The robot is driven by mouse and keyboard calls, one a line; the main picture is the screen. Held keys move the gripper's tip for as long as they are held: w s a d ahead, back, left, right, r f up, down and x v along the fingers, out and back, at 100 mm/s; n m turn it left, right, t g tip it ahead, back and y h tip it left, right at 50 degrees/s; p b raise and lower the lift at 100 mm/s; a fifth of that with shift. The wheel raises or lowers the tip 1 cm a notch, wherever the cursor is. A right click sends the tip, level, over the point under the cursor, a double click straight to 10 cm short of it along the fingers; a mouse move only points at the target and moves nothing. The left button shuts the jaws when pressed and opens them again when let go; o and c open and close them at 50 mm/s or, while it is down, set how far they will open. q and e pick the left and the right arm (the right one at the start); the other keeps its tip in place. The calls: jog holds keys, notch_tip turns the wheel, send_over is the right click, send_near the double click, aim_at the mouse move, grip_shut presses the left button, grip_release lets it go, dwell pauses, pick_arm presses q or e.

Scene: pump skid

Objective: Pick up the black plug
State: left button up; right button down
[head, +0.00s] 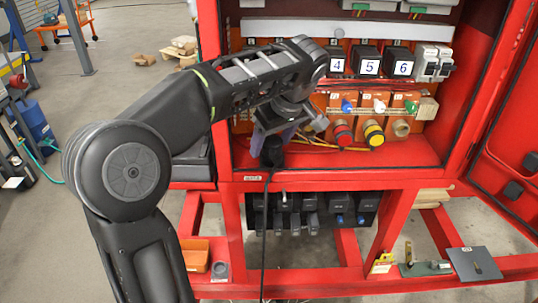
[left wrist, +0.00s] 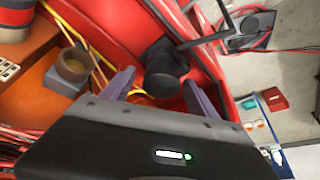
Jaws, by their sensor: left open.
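The black plug (head: 271,155) sits at the front left edge of the red cabinet's shelf, with its black cable (head: 265,215) hanging down in front of the frame. My left gripper (head: 275,138) is right above it, pointing down, and partly hides it. In the left wrist view, the plug (left wrist: 164,72) shows between the two purple fingertips of my left gripper (left wrist: 160,80). The fingers are apart, with a gap to the plug visible on both sides. I cannot tell how deep the plug reaches between them. My right gripper is not in view.
Several dark plugs (head: 310,212) hang in a lower rack. The open red door (head: 508,120) bounds the right side.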

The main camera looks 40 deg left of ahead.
pick_arm(q)
jog(key=shift+a, duration=0.1)
dwell(0.3)
grip_shut()
dwell(0.6)
